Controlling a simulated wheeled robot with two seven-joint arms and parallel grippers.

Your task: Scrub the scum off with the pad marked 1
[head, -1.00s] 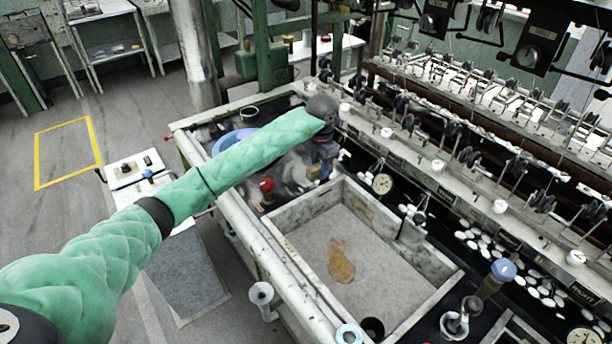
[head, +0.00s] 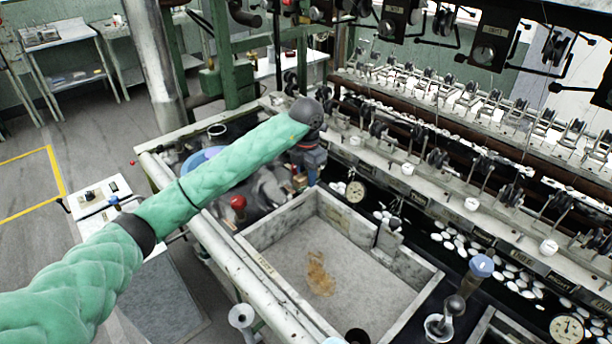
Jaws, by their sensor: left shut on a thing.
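The brown scum patch (head: 319,273) lies on the grey floor of the open stone basin (head: 268,262) in the lower middle of the head view. My left gripper (head: 304,172) points down just beyond the basin's far left corner. It is shut on a small tan thing (head: 299,181), which could be the pad. The arm and gripper partly hide it, and I cannot read any mark on it. The gripper is apart from the scum. My right gripper is not in view.
A red knob (head: 238,203) stands left of the basin, and a blue bowl (head: 199,160) sits partly behind my arm. A blue-topped post (head: 481,267) stands beside the basin.

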